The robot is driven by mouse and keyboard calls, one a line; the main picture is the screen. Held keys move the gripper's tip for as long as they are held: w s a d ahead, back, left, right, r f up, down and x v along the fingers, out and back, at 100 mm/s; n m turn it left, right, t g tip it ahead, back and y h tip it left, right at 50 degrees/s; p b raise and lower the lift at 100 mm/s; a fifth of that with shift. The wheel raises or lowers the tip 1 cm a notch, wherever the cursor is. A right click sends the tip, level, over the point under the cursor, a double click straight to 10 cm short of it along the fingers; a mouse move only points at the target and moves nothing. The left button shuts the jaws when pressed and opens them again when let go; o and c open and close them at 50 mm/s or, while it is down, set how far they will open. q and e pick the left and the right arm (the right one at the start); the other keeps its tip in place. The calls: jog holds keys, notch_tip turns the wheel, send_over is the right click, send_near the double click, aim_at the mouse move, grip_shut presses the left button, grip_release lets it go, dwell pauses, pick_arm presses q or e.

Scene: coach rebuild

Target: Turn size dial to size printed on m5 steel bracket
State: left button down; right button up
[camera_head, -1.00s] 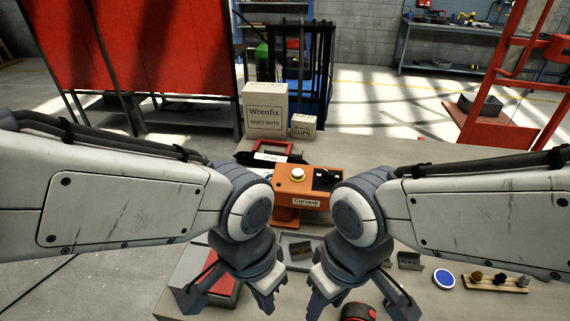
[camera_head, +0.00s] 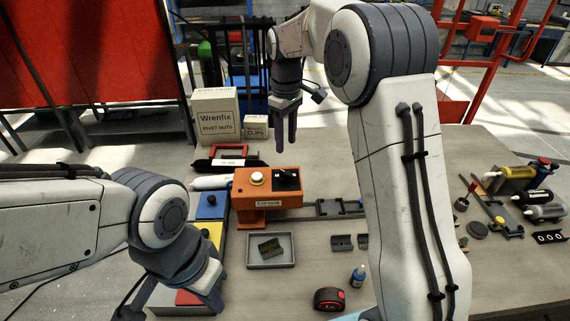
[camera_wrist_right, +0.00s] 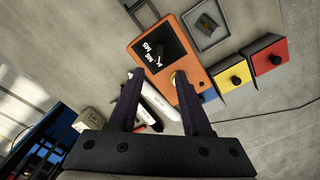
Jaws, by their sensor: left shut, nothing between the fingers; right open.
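The orange machine (camera_head: 268,200) stands mid-table. On its top are a black size dial (camera_head: 287,178) and a pale round button (camera_head: 257,178). In the right wrist view the dial's black face (camera_wrist_right: 166,38) carries white M-size marks, M6 and M5 among them; the pointer's setting is unclear. A dark bracket (camera_head: 269,247) lies in a grey tray (camera_head: 284,263) in front of the machine; its print is unreadable. My right gripper (camera_head: 286,146) is open and empty, pointing down above and behind the dial. My left gripper (camera_head: 214,301) is shut and empty at the lower left.
Two small grey brackets (camera_head: 343,242) stand right of the tray. Blue (camera_head: 211,207) and yellow (camera_head: 207,234) boxes with knobs sit left of the machine. A tape measure (camera_head: 329,299) and blue bottle (camera_head: 357,276) lie in front. Cartons (camera_head: 215,115) stand behind.

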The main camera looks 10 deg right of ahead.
aim_at(286, 172)
notch_tip(286, 172, down, 10)
jog(key=shift+f+p, duration=0.15)
jog(key=shift+p, duration=1.1)
grip_shut()
